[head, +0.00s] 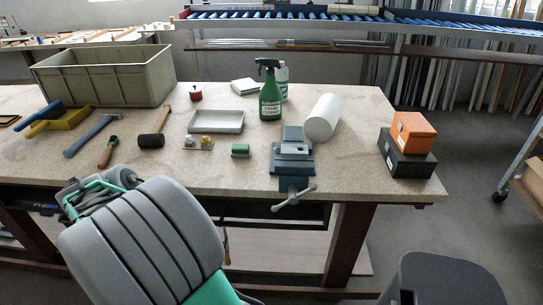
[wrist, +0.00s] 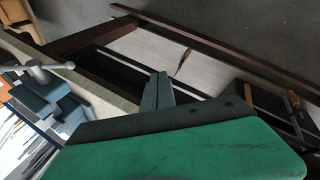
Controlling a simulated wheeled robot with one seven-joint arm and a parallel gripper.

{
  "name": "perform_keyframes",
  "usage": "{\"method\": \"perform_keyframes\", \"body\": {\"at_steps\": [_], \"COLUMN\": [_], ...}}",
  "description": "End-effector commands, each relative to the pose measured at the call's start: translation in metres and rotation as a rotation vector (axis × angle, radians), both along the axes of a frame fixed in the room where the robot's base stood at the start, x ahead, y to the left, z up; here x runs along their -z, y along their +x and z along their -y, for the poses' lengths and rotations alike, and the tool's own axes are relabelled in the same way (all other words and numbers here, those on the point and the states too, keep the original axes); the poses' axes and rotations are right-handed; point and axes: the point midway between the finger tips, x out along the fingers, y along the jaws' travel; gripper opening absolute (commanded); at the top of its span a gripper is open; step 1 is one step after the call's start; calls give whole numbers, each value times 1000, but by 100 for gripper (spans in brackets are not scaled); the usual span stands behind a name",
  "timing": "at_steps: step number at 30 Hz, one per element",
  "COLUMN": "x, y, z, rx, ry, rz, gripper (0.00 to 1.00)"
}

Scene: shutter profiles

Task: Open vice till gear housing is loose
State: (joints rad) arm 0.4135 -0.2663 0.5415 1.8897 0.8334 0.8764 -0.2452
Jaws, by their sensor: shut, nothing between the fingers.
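The blue-grey vice (head: 292,165) is mounted at the front edge of the bench, right of the middle. A light grey block, which looks like the gear housing (head: 293,149), sits between its jaws; I see no clear gap. The vice handle (head: 294,197) hangs in front of the bench edge with its bar tilted. In the wrist view the vice (wrist: 36,95) and its handle (wrist: 40,68) show at the left. My gripper (wrist: 160,82) is shut and empty, apart from the handle. My grey and green arm shows at lower left in the head view; its fingertips cannot be made out there.
The bench (head: 350,177) also carries a green spray bottle (head: 270,98), a white cylinder (head: 323,117), a shallow tray (head: 216,122), a small green block (head: 240,150), a mallet (head: 152,140) and stacked boxes (head: 408,150). A dark bin (head: 440,280) stands at lower right.

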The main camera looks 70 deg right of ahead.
Motion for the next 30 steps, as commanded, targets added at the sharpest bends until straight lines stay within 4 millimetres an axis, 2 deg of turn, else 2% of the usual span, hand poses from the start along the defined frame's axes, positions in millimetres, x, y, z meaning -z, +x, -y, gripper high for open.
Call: {"method": "perform_keyframes", "body": {"at_steps": [1,3,6,9,13,17,30], "x": [-55,-87,-119,-133,-131,-116,-50], "y": [-20,-48,-82,-103,-114,-124,-180], "z": [22,44,62,70,74,79,110], "rx": [91,205,333,408,440,440,438], "ry": [-30,-71,-113,-137,-147,-147,-146], "rz": [-42,-97,-163,-204,-221,-221,-220], "gripper": [0,0,0,0,0,0,0]}}
